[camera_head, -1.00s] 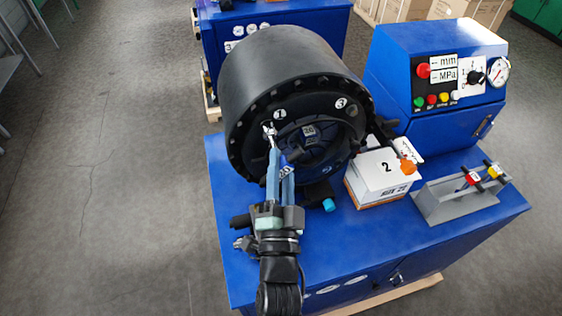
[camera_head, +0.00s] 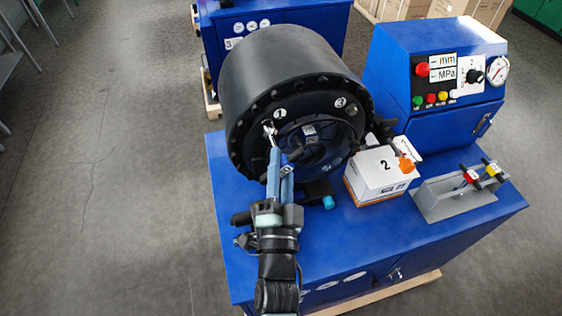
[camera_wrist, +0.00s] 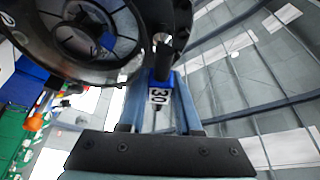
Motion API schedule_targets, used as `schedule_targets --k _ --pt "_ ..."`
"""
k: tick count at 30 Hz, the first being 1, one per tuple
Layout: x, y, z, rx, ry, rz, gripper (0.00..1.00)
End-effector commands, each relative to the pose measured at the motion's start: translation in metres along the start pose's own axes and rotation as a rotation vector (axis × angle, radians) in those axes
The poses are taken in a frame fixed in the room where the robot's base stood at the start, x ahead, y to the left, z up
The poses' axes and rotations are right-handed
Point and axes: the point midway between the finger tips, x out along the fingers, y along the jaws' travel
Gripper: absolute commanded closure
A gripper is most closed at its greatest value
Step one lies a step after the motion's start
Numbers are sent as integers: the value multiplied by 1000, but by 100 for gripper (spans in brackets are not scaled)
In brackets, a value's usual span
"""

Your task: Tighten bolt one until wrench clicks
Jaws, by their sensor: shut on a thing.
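My gripper (camera_head: 281,165) is shut on the wrench and reaches up to the front face of the big black crimper head (camera_head: 285,60). In the wrist view, the wrench (camera_wrist: 158,97) shows a blue part with a "30" label between my fingers (camera_wrist: 158,110) and a metal end above it. In the head view, the metal end of the wrench (camera_head: 269,130) is at bolt one, just below the round "1" label (camera_head: 280,114). The bolt itself is hidden behind the wrench end. I cannot tell exactly how the end sits on it.
A "3" label (camera_head: 340,102) is on the same face, further right. A white box marked 2 (camera_head: 383,172), a grey holder (camera_head: 455,199) with red and yellow tools, and a control panel (camera_head: 445,75) are to the right on the blue bench (camera_head: 350,235).

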Motion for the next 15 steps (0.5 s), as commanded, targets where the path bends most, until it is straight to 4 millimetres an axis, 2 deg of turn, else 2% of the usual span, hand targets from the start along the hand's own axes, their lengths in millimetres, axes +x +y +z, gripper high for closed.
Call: schedule_targets --k 1,15 --pt "2 -3 -5 6 12 -3 100" --pt "2 -3 -5 54 12 16 100"
